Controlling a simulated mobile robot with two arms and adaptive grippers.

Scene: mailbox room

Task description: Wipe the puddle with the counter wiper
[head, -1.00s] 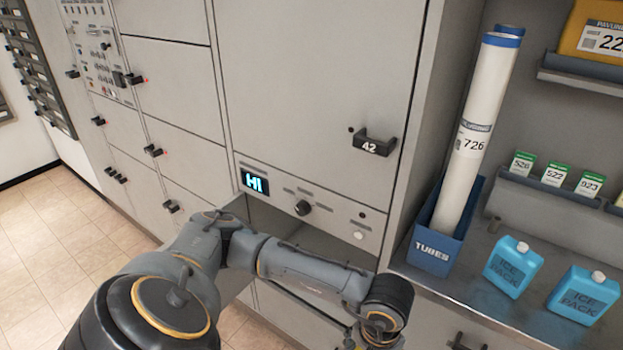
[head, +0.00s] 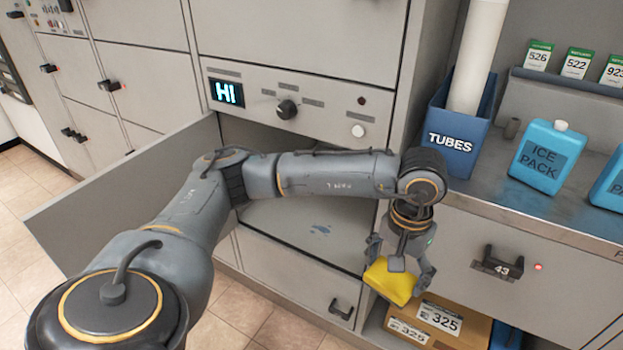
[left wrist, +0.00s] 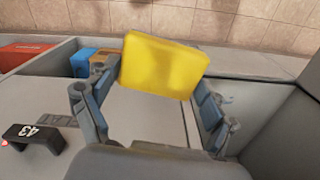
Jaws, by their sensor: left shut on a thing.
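My left gripper (head: 400,268) is shut on a yellow block, the counter wiper (head: 391,282), and holds it up in front of the cabinet's right side. In the left wrist view the wiper (left wrist: 162,66) sits between the two fingertips (left wrist: 155,95). A small blue patch, seemingly the puddle (head: 320,230), lies on the grey floor of the open compartment (head: 290,212), left of the gripper. The wiper is apart from it. My left forearm hides part of the compartment. My right gripper is not in view.
An open door panel (head: 120,190) stands left of the compartment. A knob panel (head: 300,100) runs above the opening. At right, a counter holds a blue TUBES box (head: 452,140) and ice packs (head: 540,155). Cardboard boxes (head: 440,318) sit below the gripper.

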